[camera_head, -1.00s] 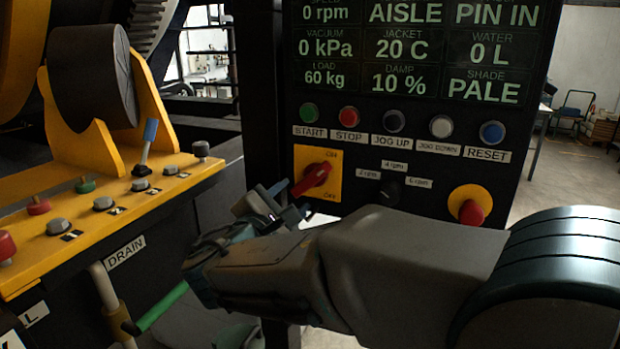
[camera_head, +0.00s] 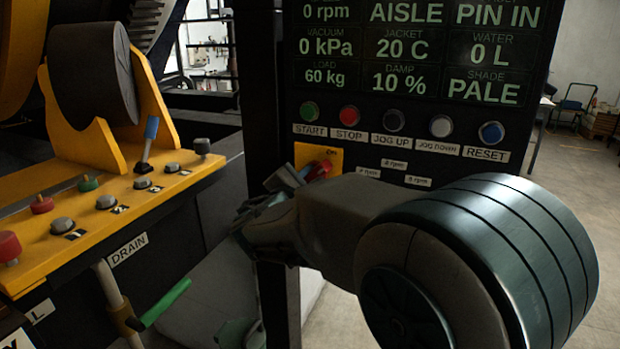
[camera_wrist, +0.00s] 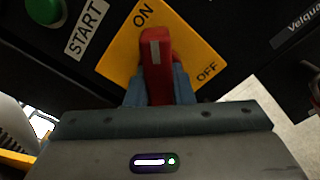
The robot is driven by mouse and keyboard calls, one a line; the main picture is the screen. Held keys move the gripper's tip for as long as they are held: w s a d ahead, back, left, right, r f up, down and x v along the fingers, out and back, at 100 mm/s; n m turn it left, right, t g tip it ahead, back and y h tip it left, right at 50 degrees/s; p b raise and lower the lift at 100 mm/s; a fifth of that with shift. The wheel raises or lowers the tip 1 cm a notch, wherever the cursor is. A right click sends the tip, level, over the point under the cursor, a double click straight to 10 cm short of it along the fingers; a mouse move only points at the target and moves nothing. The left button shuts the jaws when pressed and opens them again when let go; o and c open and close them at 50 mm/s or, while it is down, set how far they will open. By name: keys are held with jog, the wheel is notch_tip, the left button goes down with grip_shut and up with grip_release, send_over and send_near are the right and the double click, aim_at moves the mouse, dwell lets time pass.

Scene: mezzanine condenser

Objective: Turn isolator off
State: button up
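The isolator is a red rotary handle (camera_wrist: 157,65) on a yellow square plate (camera_wrist: 118,55) marked ON and OFF. In the wrist view the handle stands diagonally to the line between the two labels. My gripper (camera_wrist: 160,88) has its blue fingers on both sides of the handle, apparently touching it, with no clear gap. In the head view the plate (camera_head: 304,154) shows only its upper part, and the red handle (camera_head: 324,168) is partly hidden behind my gripper (camera_head: 288,182) and wrist. The OFF label is hidden there.
Above the isolator are the START button (camera_head: 309,112), STOP button (camera_head: 349,116) and other push buttons. A yellow control console (camera_head: 110,210) with a blue-tipped lever (camera_head: 150,138) stands at left. A green-handled drain lever (camera_head: 165,304) sticks out below it. My arm covers the panel's lower right.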

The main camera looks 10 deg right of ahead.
grip_shut()
jog(key=shift+f+b, duration=0.1)
jog(key=shift+b, duration=0.45)
jog(key=m+b, duration=0.1)
jog(key=b, duration=0.1)
jog(key=m+b, duration=0.1)
jog(key=b, duration=0.2)
jog(key=shift+f, duration=0.3)
jog(key=m+b, duration=0.6)
jog(key=b, duration=0.6)
jog(key=m+b, duration=0.5)
jog(key=b, duration=0.3)
jog(key=shift+m, duration=0.3)
jog(key=m+b, duration=0.4)
jog(key=b, duration=0.1)
jog(key=shift+r, duration=0.15)
jog(key=shift+r+m, duration=0.1)
jog(key=shift+m, duration=0.2)
